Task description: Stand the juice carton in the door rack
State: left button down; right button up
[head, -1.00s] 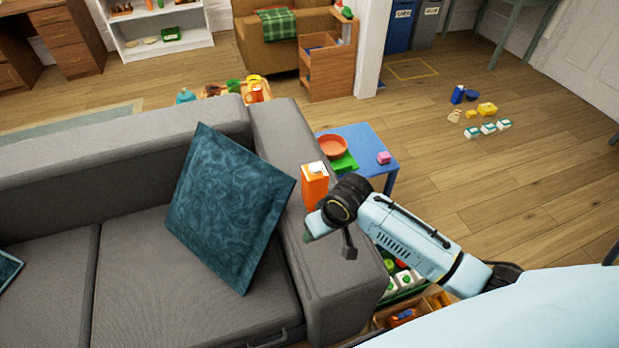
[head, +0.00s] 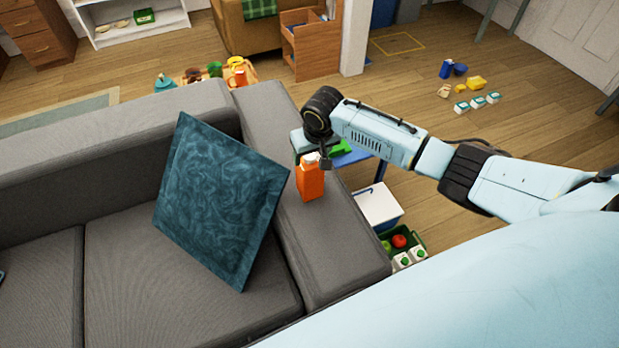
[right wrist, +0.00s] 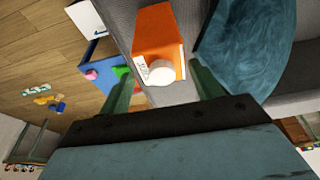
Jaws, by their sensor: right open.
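The orange juice carton (head: 311,184) with a white cap stands upright on the grey sofa's armrest (head: 340,245). My right gripper (head: 313,160) is at the carton's top in the head view, with its arm coming in from the right. In the right wrist view, the carton (right wrist: 157,40) shows between and beyond the two open green fingers (right wrist: 163,72), its cap towards the camera. I cannot tell whether either finger touches it. I cannot make out a door rack in these views. My left gripper is not in view.
A teal cushion (head: 222,203) leans on the sofa left of the carton.

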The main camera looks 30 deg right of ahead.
aim_at(309, 163)
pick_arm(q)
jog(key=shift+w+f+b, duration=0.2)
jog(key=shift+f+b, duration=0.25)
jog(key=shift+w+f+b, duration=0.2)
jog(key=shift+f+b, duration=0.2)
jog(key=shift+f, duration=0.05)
pick_arm(e)
jog(key=shift+x, duration=2.95)
jog(key=shift+w+a, duration=0.1)
jog(key=shift+w, duration=0.1)
jog(key=shift+c, duration=0.3)
jog(key=c, duration=1.2)
jog(key=shift+r, duration=0.1)
grip_shut()
